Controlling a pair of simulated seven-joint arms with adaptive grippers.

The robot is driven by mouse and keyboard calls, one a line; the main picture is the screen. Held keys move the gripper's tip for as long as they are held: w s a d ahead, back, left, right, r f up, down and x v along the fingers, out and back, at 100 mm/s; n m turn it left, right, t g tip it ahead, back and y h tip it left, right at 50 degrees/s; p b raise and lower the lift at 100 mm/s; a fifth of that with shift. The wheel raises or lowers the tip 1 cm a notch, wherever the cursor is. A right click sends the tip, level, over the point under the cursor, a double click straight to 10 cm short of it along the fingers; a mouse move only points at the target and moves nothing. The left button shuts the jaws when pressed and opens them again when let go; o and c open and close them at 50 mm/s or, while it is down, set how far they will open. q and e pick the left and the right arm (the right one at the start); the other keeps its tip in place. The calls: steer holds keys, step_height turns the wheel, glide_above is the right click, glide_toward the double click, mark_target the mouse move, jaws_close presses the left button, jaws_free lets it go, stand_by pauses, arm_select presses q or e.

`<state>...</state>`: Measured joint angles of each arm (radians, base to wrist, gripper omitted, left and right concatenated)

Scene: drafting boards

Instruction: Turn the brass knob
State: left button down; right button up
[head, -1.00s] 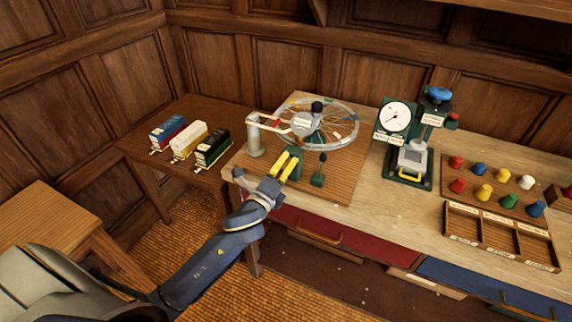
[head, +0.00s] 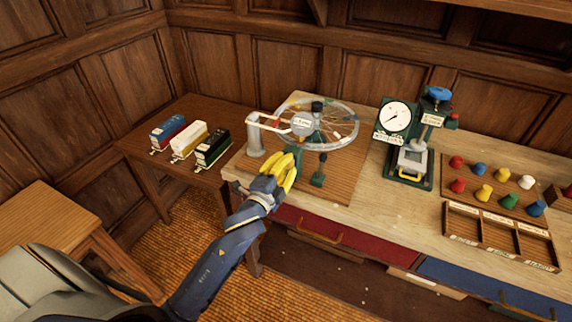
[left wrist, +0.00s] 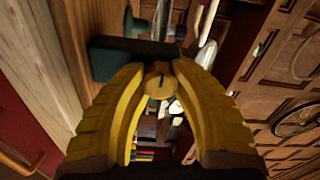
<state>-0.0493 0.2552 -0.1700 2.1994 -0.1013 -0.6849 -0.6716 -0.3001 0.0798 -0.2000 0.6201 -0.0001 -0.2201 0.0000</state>
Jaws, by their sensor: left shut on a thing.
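The brass knob (left wrist: 158,84) is a small round knob with a dark mark on its face, between my left gripper's yellow fingertips in the left wrist view. It sits beside a dark green block (left wrist: 118,56). My left gripper (left wrist: 157,72) is shut on the knob, one finger on each side. In the head view my left gripper (head: 291,160) is at the front of the wheel device, and its fingers hide the knob there. My right gripper is in neither view.
A dial gauge (head: 395,116) stands farther right. Coloured pegs and a wooden tray (head: 480,238) are at the right. Three model wagons (head: 187,143) stand on the left table.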

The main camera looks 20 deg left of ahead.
arm_select(q)
steer(key=shift+a+r, duration=0.1)
steer(key=shift+a, duration=0.15)
steer(key=c, duration=1.2)
jaws_free()
steer(key=shift+c, duration=0.2)
steer(key=o, duration=0.3)
steer(key=shift+d, duration=0.1)
steer(key=shift+o, duration=0.2)
steer(key=s, duration=1.2)
